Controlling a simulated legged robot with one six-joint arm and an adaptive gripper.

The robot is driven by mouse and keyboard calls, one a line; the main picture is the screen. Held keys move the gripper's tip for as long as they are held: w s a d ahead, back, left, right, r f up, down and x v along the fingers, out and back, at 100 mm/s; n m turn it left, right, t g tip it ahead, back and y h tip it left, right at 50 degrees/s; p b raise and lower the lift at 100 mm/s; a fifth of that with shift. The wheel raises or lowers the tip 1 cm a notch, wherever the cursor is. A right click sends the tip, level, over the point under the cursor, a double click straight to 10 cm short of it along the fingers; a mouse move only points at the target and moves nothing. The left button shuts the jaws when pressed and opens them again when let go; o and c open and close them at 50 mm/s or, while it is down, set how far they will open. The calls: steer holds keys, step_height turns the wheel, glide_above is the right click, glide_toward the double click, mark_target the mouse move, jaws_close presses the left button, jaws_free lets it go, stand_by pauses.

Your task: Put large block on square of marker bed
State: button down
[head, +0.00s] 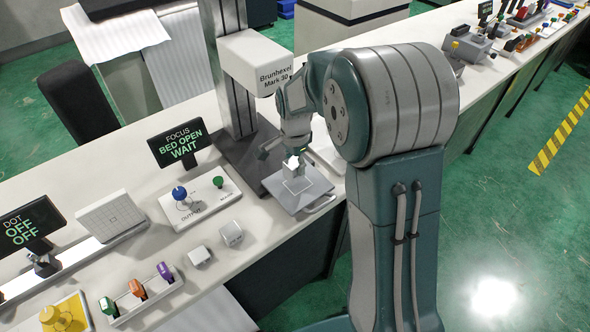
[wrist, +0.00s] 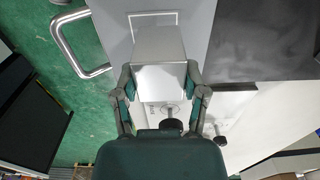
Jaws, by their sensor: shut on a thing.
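My gripper (wrist: 163,98) is shut on the large block (wrist: 160,58), a pale grey box, with one finger on each side of it. In the head view the block (head: 293,166) is over the marker bed (head: 307,192), a grey plate sticking out at the front of the machine. A white square outline (wrist: 153,14) is marked on the bed and shows just beyond the block in the wrist view. The block covers part of that outline. I cannot tell whether the block touches the bed.
The machine labelled Brunhexel Mark 30 (head: 258,62) overhangs the bed. A metal handle (wrist: 75,48) juts from the bed's edge. Two small blocks (head: 231,233) stand on the table to the left, near the output panel (head: 200,198) with blue and green knobs. A display (head: 180,143) reads BED OPEN, WAIT.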

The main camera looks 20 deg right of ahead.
steer(key=f, duration=0.2)
steer(key=shift+s+d+f, duration=0.1)
steer(key=shift+d+f, duration=0.2)
steer(key=shift+d, duration=0.55)
steer(key=shift+c, duration=2.4)
jaws_free()
steer(key=shift+a+f, duration=0.1)
steer(key=shift+a, duration=0.05)
steer(key=o, duration=0.4)
steer(key=shift+a, duration=0.2)
steer(key=shift+c, duration=0.2)
steer(key=shift+a, duration=0.25)
steer(key=shift+d, duration=0.3)
steer(key=shift+d+r, duration=0.1)
steer(key=shift+r, duration=0.3)
steer(key=r, duration=1)
steer(key=shift+a+r, duration=0.2)
steer(key=shift+r, duration=0.05)
steer(key=shift+s+r, duration=0.1)
steer(key=shift+r, duration=0.45)
steer(key=s+r+n+t, duration=0.2)
steer(key=s+n, duration=0.4)
steer(key=s, duration=0.6)
steer(key=s+r+n+t, duration=0.3)
steer(key=s+r+n, duration=0.2)
steer(key=s, duration=0.7)
steer(key=shift+r+n+t, duration=0.25)
steer(key=shift+n+t, duration=0.05)
steer(key=shift+n, duration=0.9)
